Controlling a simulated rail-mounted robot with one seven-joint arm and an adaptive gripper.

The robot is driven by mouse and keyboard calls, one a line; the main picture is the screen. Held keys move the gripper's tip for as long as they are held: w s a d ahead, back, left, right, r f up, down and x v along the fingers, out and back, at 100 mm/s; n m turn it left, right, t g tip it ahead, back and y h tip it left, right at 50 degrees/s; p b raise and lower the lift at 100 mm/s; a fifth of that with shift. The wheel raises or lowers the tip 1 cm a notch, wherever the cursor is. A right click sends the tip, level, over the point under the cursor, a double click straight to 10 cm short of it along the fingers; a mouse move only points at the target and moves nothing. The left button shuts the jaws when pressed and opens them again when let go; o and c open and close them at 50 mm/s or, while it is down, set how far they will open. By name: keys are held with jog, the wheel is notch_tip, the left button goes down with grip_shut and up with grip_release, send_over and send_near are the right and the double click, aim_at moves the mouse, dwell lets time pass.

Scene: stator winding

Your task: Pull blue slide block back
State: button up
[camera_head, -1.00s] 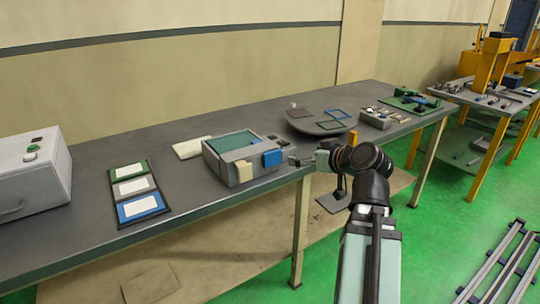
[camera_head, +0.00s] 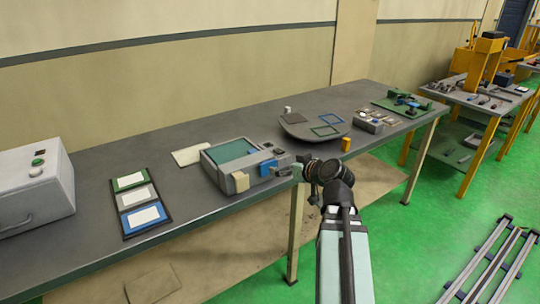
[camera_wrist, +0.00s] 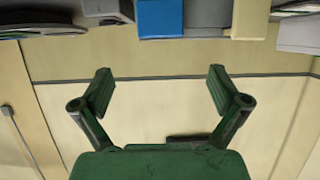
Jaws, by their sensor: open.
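The blue slide block (camera_head: 268,168) sits at the front right of a grey box fixture (camera_head: 216,172) near the table's front edge. In the wrist view the blue block (camera_wrist: 160,18) is at the top centre, beyond and between the fingertips. My gripper (camera_wrist: 161,88) is open, with nothing between its two fingers. In the head view my gripper (camera_head: 293,172) is just right of the blue block at the table edge. Its fingers are small there, and I cannot tell the exact gap. The wrist view shows no contact with the block.
A cream block (camera_head: 241,182) is left of the blue one on the same fixture. A grey round-edged tray (camera_head: 300,131) and an orange cylinder (camera_head: 346,144) are to the right. A three-colour card tray (camera_head: 140,205) is to the left. The grey table (camera_head: 90,250) has bare patches between.

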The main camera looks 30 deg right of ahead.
aim_at(269, 163)
jog(key=p, duration=0.3)
jog(key=shift+w+a, duration=0.1)
jog(key=shift+w, duration=0.25)
jog(key=shift+w+a+p, duration=0.1)
jog(key=shift+p, duration=1)
jog(key=x, duration=0.6)
jog(key=p+x, duration=0.1)
jog(key=x, duration=0.2)
jog(key=shift+f, duration=0.35)
